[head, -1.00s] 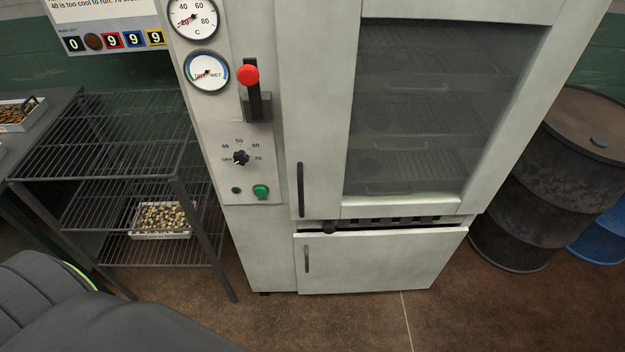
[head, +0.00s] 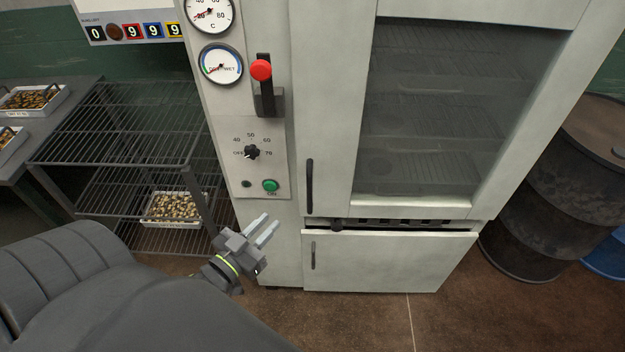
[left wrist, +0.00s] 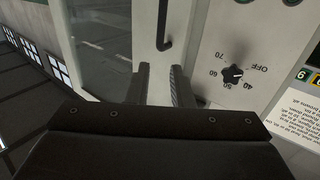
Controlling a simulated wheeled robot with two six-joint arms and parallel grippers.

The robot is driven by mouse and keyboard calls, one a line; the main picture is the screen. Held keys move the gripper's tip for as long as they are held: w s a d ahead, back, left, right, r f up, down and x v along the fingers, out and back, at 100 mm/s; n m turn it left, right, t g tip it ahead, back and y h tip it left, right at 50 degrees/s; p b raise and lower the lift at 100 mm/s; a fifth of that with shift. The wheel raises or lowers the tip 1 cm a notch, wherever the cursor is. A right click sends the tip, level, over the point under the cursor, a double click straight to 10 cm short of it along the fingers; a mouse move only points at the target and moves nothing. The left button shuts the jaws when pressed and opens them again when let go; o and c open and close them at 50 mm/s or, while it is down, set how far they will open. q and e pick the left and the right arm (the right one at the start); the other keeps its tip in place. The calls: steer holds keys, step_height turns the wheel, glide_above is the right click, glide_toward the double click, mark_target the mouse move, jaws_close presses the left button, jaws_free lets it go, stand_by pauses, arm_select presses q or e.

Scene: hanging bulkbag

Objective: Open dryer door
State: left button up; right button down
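The dryer is a pale grey-white cabinet. Its door (head: 330,150) is shut, with a large dark window (head: 450,110) showing racks inside. A black vertical door handle (head: 309,186) is on the door's left side; it also shows in the left wrist view (left wrist: 164,28). My left gripper (head: 266,228) is in front of the cabinet's lower left, left of and below the handle in the head view, fingers apart and empty. In the left wrist view its two fingers (left wrist: 160,85) stand apart with the handle beyond them. My right gripper is not in view.
A control panel with a black knob (head: 252,152), green button (head: 270,185) and red-tipped lever (head: 262,72) is left of the door. A lower panel (head: 390,262) has its own handle. A wire rack (head: 130,120) stands left; a dark barrel (head: 545,200) stands right.

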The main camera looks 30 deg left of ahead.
arm_select(q)
steer(key=w+p, duration=0.4)
steer(key=w, duration=1.3)
steer(key=shift+d, duration=0.25)
jaws_close()
